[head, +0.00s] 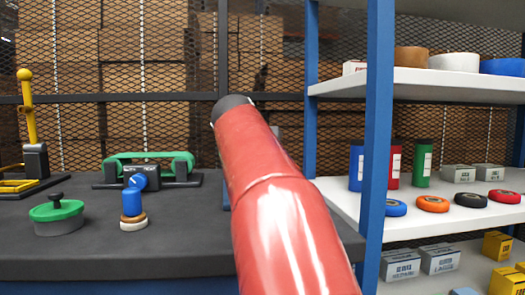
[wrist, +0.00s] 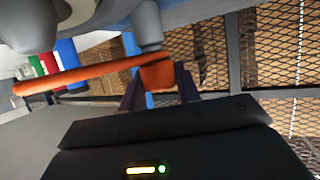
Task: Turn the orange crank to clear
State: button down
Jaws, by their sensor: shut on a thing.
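In the wrist view the orange crank (wrist: 85,73) runs as a long bar from the left to the middle. An orange end piece (wrist: 157,76) sits between the fingers of my gripper (wrist: 159,86), which is shut on it. Grey rounded parts show above the bar, with a grey post meeting it near the gripped end. In the head view my red arm reaches over the bench and hides the crank and the gripper.
A blue-post shelf (head: 379,130) stands right. Mesh fencing closes the back.

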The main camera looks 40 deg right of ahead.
jog(key=c, duration=1)
grip_release()
jog(key=shift+v, duration=3.95)
jog(key=shift+c, duration=0.5)
